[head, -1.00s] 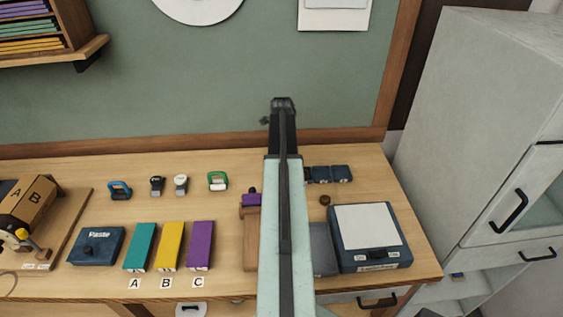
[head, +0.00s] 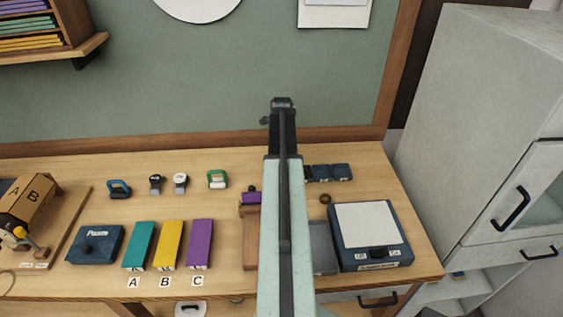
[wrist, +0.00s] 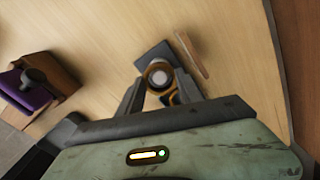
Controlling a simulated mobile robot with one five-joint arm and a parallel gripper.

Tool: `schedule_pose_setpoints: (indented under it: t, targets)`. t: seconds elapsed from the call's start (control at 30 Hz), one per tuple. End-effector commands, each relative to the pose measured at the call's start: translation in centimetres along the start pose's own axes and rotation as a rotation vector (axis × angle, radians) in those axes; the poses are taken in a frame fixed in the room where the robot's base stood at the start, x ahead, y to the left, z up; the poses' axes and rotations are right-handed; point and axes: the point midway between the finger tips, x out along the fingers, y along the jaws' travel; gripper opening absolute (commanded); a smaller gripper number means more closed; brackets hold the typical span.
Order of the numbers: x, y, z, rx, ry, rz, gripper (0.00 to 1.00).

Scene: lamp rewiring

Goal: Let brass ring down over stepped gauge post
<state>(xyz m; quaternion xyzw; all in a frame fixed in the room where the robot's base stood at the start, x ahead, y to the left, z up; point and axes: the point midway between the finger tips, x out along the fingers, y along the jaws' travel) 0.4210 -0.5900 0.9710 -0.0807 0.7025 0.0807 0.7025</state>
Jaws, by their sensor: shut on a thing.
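In the wrist view my gripper (wrist: 160,92) is shut on the brass ring (wrist: 148,71), which sits between the two dark fingers. The pale round top of the stepped gauge post (wrist: 160,77) shows through the ring's opening. From above I cannot tell whether the ring is around the post or still over it. A dark square base plate (wrist: 152,54) lies beneath. An orange-gold part shows between the fingers, close to the palm. In the head view my arm hides the gripper, ring and post.
A wooden block with a purple piece (wrist: 33,95) stands left in the wrist view. A thin wooden strip (wrist: 193,54) lies near the plate. In the head view, a blue box with a pale top (head: 370,228) stands right of my arm, and colored blocks (head: 169,245) left.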

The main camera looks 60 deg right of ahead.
Motion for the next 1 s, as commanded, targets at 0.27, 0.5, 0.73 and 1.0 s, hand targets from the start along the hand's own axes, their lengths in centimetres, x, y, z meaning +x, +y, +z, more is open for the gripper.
schedule_pose_setpoints:
  t: [0.27,0.5,0.73,1.0]
  targets:
    - [0.05,0.01,0.03,0.0,0.0,0.0,0.03]
    - [0.16,0.02,0.04,-0.001,0.0,0.0,0.03]
    - [0.59,0.02,0.04,-0.001,0.0,0.0,0.03]
    - [0.65,0.02,0.04,-0.001,0.0,0.0,0.03]
